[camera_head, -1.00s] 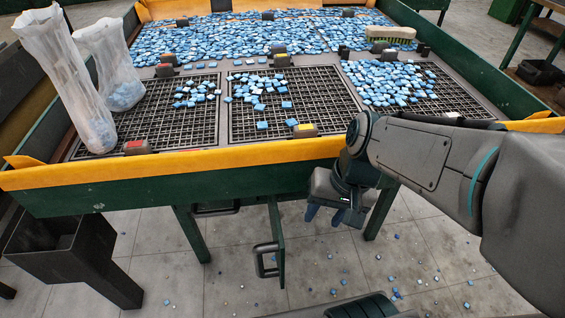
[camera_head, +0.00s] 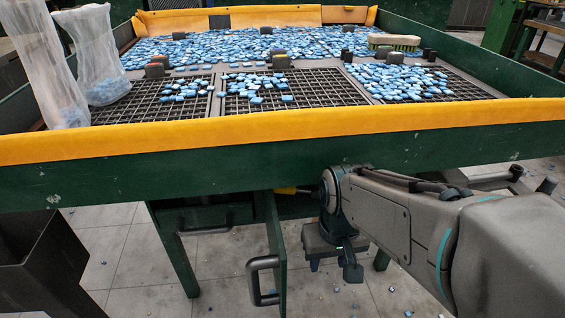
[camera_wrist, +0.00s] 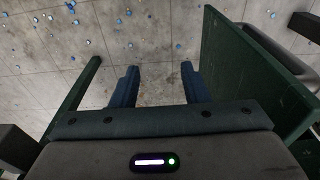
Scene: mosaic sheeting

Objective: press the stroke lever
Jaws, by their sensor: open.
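No part is plainly recognisable as the stroke lever. A small yellow piece (camera_head: 286,190) sticks out under the table's front board, left of my arm; I cannot tell whether it is the lever. My gripper (camera_head: 333,266) hangs below the front board, right of a green hinged panel (camera_head: 273,240) with a dark loop handle (camera_head: 252,280). In the wrist view my gripper (camera_wrist: 160,82) is open and empty, its two blue fingers apart over the floor. The green panel (camera_wrist: 245,70) stands to its right there, apart from the fingers.
The green sorting table (camera_head: 250,165) has a yellow padded edge (camera_head: 260,122) and grids with blue tiles (camera_head: 400,80). Two cloudy bags (camera_head: 55,80) stand at its left. A green leg (camera_wrist: 75,98) is left of my gripper. The tiled floor (camera_wrist: 150,40) has scattered tiles.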

